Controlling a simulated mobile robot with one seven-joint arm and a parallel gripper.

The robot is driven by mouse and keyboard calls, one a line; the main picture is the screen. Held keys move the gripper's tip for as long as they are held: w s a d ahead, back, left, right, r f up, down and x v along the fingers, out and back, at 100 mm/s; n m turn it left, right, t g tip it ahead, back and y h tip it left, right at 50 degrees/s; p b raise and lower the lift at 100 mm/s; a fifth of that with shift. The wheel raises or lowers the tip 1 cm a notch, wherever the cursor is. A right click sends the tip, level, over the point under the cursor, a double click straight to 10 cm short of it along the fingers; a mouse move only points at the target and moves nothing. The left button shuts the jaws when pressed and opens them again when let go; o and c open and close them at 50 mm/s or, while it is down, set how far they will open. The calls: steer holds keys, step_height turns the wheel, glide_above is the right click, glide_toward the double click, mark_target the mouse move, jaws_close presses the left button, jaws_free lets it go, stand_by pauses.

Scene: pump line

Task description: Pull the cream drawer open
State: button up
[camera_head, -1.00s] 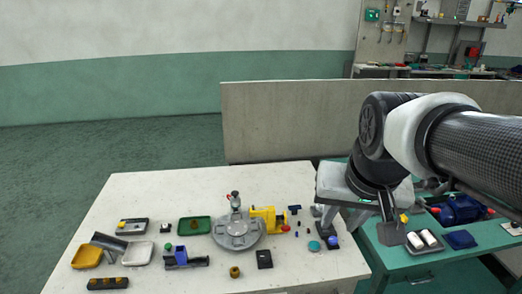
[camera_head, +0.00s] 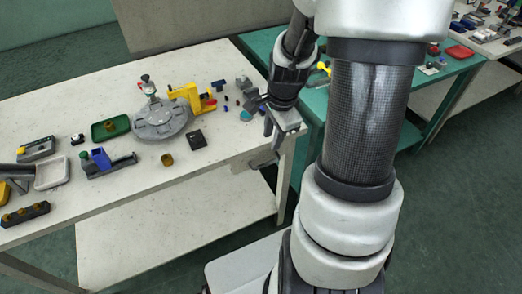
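The cream worktable (camera_head: 200,185) stands at left centre. The cream drawer (camera_head: 258,158) seems to be the small front under its near right edge, with a grey handle; my arm and gripper partly hide it, and it looks closed or nearly so. My gripper (camera_head: 271,133) hangs at the table's right corner, just above and beside the drawer front, fingers pointing down. Its two fingers show a gap with nothing seen between them. I cannot tell whether a finger touches the handle.
On the tabletop are a grey round fixture (camera_head: 160,120), a yellow clamp (camera_head: 192,97), a green tray (camera_head: 110,127), a black block (camera_head: 195,140) and several small parts near the right edge. A green table (camera_head: 312,115) stands behind my arm. A lower shelf (camera_head: 170,235) lies beneath.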

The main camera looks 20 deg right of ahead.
mark_target(266, 164)
steer(key=w+f+b, duration=0.1)
steer(key=f, duration=0.3)
steer(key=w+f, duration=0.1)
steer(key=f, duration=0.4)
steer(key=f+b, duration=0.1)
steer(key=f, duration=0.3)
steer(key=shift+w+f+b, duration=0.35)
steer(key=shift+w+f, duration=0.05)
jaws_close()
